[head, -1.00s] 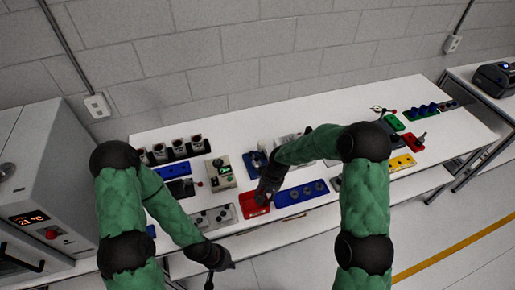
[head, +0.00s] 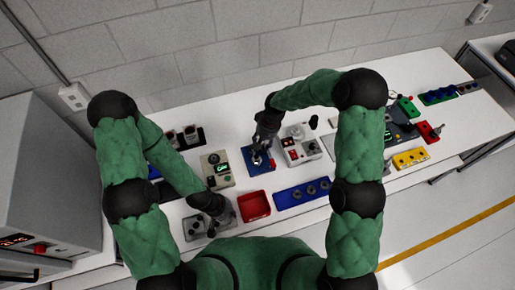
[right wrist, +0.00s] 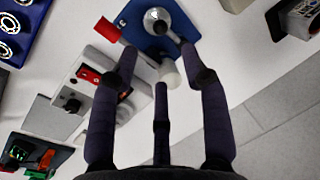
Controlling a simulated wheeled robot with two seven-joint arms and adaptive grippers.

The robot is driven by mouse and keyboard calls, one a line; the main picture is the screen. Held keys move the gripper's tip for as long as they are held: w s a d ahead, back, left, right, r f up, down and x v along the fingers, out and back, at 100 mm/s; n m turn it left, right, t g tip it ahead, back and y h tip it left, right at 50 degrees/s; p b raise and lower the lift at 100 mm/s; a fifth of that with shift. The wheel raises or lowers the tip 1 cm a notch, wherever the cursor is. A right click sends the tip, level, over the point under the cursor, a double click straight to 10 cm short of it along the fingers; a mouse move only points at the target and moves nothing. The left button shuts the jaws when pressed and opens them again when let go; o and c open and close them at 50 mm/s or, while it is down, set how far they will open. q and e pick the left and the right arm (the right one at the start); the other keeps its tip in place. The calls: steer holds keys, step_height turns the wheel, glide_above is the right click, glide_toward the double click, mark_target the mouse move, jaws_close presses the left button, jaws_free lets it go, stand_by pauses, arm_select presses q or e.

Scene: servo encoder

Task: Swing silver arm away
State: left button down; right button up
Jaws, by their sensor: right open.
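The silver arm (right wrist: 180,34) sits on a blue base (right wrist: 136,18) in the right wrist view, with a round silver hub and a pale knob at its end. The blue base (head: 249,153) also shows in the head view, where my right gripper hides part of it. My right gripper (right wrist: 164,76) is open, its fingers spread on both sides of the pale knob; contact cannot be told. In the head view my right gripper (head: 265,140) is above the blue base. My left gripper (head: 224,213) is low beside a grey panel with knobs; its jaws are unclear.
A white device (head: 300,147) with red parts stands right of the blue base. A red tray (head: 254,205) and a blue strip with round sockets (head: 303,191) lie in front. A beige box (head: 216,170) stands to the left. Bare white table (head: 222,117) lies behind.

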mark_target(257, 155)
steer(key=f, duration=0.2)
steer(key=a+f+p, duration=0.1)
steer(key=f, duration=0.5)
steer(key=shift+s+a+f, duration=0.1)
steer(key=shift+s+a, duration=0.05)
steer(key=shift+a, duration=0.15)
steer(key=shift+a+f+p, duration=0.15)
steer(key=shift+f+p, duration=0.15)
steer(key=shift+f, duration=0.55)
steer(key=shift+c, duration=0.3)
jaws_close()
